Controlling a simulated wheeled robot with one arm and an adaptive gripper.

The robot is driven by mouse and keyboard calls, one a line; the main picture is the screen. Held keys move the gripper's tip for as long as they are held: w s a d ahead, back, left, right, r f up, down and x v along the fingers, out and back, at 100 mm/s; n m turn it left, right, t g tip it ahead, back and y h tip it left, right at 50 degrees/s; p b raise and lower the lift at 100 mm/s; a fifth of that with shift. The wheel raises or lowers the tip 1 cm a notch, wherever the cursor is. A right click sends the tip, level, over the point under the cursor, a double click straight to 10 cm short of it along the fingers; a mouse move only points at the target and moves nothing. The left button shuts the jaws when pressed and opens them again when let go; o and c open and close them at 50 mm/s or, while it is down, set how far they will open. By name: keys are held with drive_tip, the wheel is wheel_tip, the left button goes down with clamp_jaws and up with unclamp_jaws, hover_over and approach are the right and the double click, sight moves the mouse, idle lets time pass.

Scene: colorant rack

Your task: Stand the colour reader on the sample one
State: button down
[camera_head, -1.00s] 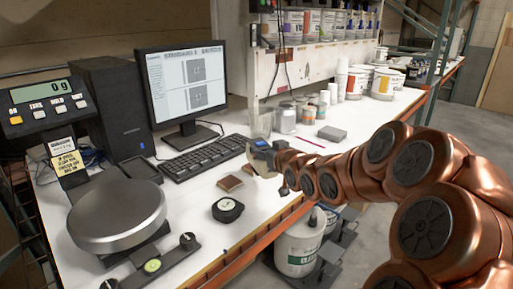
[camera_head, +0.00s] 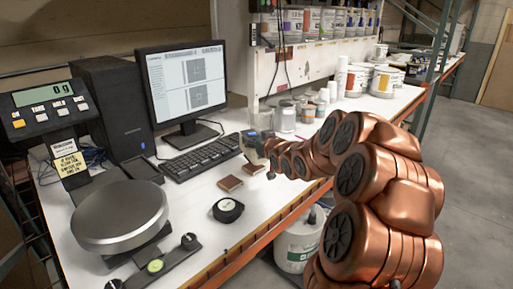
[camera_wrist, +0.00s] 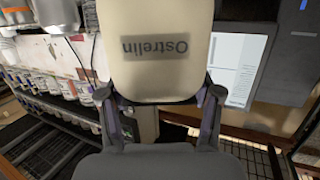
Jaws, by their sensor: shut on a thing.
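My gripper (camera_wrist: 160,108) is shut on a beige device marked "Ostrelin" (camera_wrist: 155,65), which I take to be the colour reader. Two brown square samples lie flat on the white counter: a nearer one (camera_head: 230,184) and a farther one (camera_head: 251,168). The reader appears above and behind the farther one. I cannot tell which is sample one.
A black round tape-measure-like object (camera_head: 227,210) lies in front of the samples. A keyboard (camera_head: 202,158), monitor (camera_head: 187,90) and scale with a round plate (camera_head: 120,212) stand to the left. Cans (camera_head: 285,118) stand behind my arm. The counter's orange front edge (camera_head: 262,237) is near.

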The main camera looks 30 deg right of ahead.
drive_tip(key=shift+f+p, duration=0.35)
drive_tip(key=shift+f, duration=1.3)
drive_tip(key=shift+c, duration=1.1)
unclamp_jaws()
drive_tip(key=shift+f, duration=0.15)
drive_tip(key=shift+s, duration=0.1)
drive_tip(key=b+v, duration=0.2)
drive_tip(key=v, duration=1)
